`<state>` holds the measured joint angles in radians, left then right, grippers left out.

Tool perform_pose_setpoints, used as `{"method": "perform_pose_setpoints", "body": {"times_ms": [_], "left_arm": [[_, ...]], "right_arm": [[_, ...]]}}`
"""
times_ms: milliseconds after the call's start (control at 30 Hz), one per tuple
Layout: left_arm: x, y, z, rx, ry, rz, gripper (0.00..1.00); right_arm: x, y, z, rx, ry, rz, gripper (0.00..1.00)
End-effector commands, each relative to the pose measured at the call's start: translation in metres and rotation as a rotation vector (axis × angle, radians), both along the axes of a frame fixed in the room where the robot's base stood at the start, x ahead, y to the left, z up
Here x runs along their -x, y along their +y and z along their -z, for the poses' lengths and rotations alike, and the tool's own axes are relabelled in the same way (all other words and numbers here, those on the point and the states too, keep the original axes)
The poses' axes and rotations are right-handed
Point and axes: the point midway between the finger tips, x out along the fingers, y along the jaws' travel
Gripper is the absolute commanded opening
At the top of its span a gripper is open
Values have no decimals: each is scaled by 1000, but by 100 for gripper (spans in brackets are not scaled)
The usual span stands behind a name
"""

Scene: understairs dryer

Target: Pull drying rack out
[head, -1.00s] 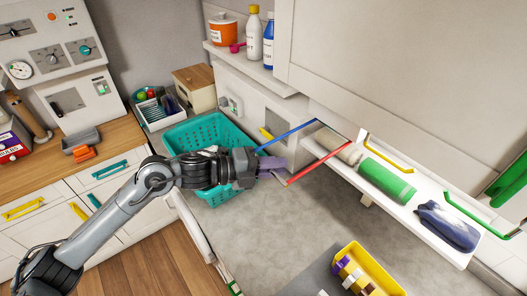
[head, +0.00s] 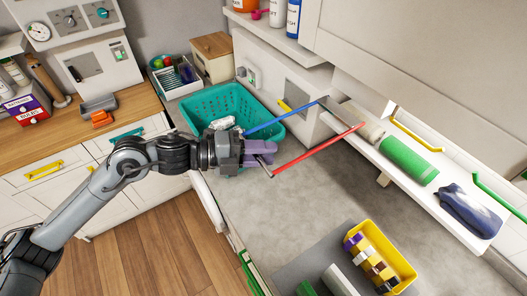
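The drying rack sticks out from below the white wall unit. Its blue rail (head: 285,118) is on the far side and its red rail (head: 320,148) on the near side. My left gripper (head: 266,152), with purple fingers, is at the rack's outer end. It appears shut on the end bar between the two rails; the fingers hide most of that bar. My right gripper is out of view.
A teal basket (head: 205,106) stands just behind my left gripper. A yellow bin (head: 398,263) with several small items is at the lower right. A shelf holds a green roll (head: 408,160) and a dark blue bundle (head: 468,210). Grey surface below the rack is clear.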

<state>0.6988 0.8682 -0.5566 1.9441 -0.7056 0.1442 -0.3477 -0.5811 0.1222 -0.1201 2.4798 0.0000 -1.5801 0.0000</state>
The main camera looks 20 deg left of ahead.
Motion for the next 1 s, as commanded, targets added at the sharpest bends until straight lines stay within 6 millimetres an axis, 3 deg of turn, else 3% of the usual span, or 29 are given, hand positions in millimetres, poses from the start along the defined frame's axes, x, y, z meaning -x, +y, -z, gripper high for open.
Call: {"method": "perform_pose_setpoints", "body": {"times_ms": [433,1000], "left_arm": [[2,5,0,-1,0,-1,37],[31,64,-11,-1,0,-1,37]], "right_arm": [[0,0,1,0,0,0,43],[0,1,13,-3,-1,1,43]]}}
